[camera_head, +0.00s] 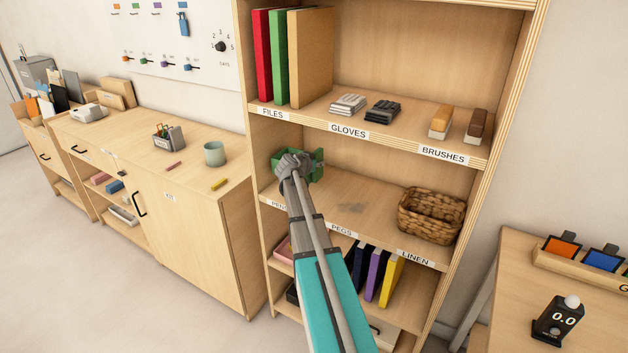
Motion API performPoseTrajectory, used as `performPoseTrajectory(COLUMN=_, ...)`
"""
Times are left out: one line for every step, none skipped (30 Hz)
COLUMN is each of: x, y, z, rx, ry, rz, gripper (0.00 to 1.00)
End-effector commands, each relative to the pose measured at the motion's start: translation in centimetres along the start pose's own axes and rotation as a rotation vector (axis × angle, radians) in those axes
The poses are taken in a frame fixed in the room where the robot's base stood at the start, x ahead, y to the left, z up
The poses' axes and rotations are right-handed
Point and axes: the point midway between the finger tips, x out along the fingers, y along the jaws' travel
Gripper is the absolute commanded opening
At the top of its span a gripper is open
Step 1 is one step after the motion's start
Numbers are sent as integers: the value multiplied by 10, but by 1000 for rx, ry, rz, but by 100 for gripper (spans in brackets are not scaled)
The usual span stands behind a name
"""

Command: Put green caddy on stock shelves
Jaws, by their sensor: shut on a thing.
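The green caddy (317,163) is at the left end of the middle shelf (345,180) of the tall wooden stock shelves, above a label that is partly hidden. My gripper (294,168) is shut on the caddy's near side. My gripper and arm cover part of the caddy, and I cannot tell whether its base touches the shelf board.
A woven basket (431,214) stands at the right end of the same shelf, above the LINEN label. The middle of that shelf is bare, with a dark smudge. Gloves (348,104) and brushes (440,122) lie on the shelf above. A cabinet (190,230) stands left, a table (508,285) right.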

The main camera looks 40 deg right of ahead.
Motion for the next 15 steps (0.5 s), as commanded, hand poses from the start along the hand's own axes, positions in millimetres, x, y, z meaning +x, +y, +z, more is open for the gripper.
performPoseTrajectory(x=3, y=0, z=7, rx=0, ry=1, rz=0, gripper=0)
performPoseTrajectory(x=4, y=0, z=9, rx=0, ry=1, rz=-1, gripper=0)
performPoseTrajectory(x=4, y=0, z=11, rx=0, ry=1, rz=-1, gripper=0)
performPoseTrajectory(x=5, y=0, z=13, rx=0, ry=1, rz=-1, gripper=0)
performPoseTrajectory(x=6, y=0, z=14, rx=0, ry=1, rz=-1, gripper=0)
performPoseTrajectory(x=6, y=0, z=16, rx=0, ry=1, rz=-1, gripper=0)
performPoseTrajectory(x=7, y=0, z=16, rx=0, ry=1, rz=-1, gripper=0)
performPoseTrajectory(x=7, y=0, z=17, rx=0, ry=1, rz=-1, gripper=0)
performPoseTrajectory(x=7, y=0, z=17, rx=0, ry=1, rz=-1, gripper=0)
performPoseTrajectory(x=7, y=0, z=17, rx=0, ry=1, rz=-1, gripper=0)
performPoseTrajectory(x=7, y=0, z=17, rx=0, ry=1, rz=-1, gripper=0)
performPoseTrajectory(x=7, y=0, z=17, rx=0, ry=1, rz=-1, gripper=0)
performPoseTrajectory(x=7, y=0, z=17, rx=0, ry=1, rz=-1, gripper=0)
performPoseTrajectory(x=7, y=0, z=17, rx=0, ry=1, rz=-1, gripper=0)
performPoseTrajectory(x=7, y=0, z=17, rx=0, ry=1, rz=-1, gripper=0)
